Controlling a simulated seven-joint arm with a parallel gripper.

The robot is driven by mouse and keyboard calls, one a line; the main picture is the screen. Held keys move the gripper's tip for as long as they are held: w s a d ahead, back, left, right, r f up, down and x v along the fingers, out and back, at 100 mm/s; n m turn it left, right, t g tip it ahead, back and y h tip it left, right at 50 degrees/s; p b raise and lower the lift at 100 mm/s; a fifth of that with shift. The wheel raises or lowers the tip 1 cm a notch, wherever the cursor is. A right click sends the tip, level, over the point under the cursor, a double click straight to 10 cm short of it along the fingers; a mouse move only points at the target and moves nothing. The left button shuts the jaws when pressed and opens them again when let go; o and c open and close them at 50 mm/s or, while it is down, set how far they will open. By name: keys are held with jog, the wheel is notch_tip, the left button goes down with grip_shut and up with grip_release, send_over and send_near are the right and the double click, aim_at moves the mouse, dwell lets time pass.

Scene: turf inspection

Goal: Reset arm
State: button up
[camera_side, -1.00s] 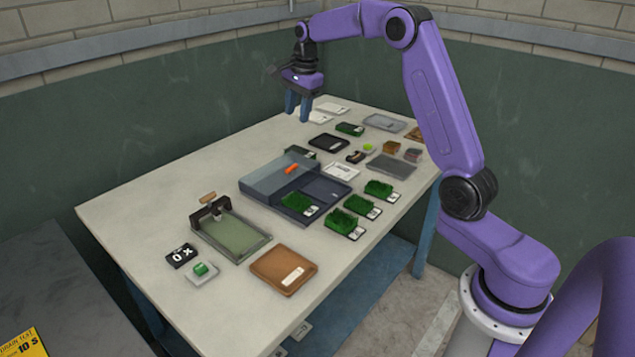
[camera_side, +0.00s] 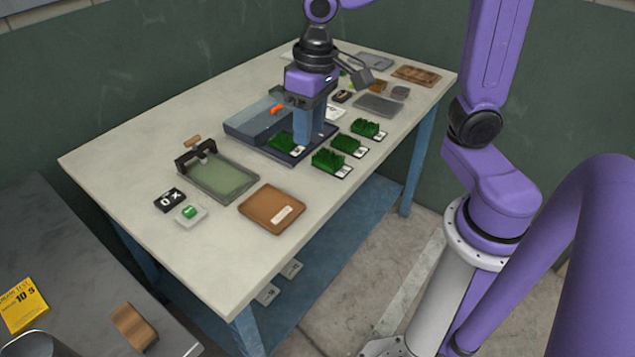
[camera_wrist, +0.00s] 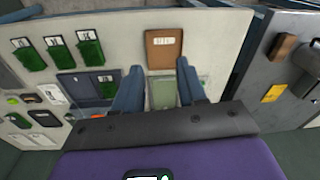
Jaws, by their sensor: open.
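My gripper (camera_side: 305,122) is purple with blue fingers. In the side view it hangs fingers-down in front of the dark tray (camera_side: 268,148) with the grey-blue cover, hiding part of it. In the wrist view the two fingers of my gripper (camera_wrist: 158,80) are apart, with nothing between them. The tray holds a green turf sample (camera_side: 285,143) and an orange piece (camera_side: 277,109) shows on its cover. Whether the fingertips touch anything below cannot be told.
Several turf samples (camera_side: 331,163) sit right of the tray. A green-bedded frame (camera_side: 225,178), a brown tray (camera_side: 272,209) and a black 0 X block (camera_side: 169,199) lie toward the front left. A side bench (camera_side: 70,270) holds a yellow card (camera_side: 22,305). Bare tabletop (camera_side: 120,160) lies at left.

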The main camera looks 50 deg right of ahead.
jog(key=s+d+f+n, duration=0.1)
jog(key=s+f+n, duration=0.1)
jog(key=s+n, duration=0.3)
jog(key=s+d+f+n, duration=0.2)
jog(key=s+n, duration=0.3)
jog(key=s, duration=0.7)
jog(key=shift+d+n, duration=0.25)
jog(key=shift+n, duration=0.15)
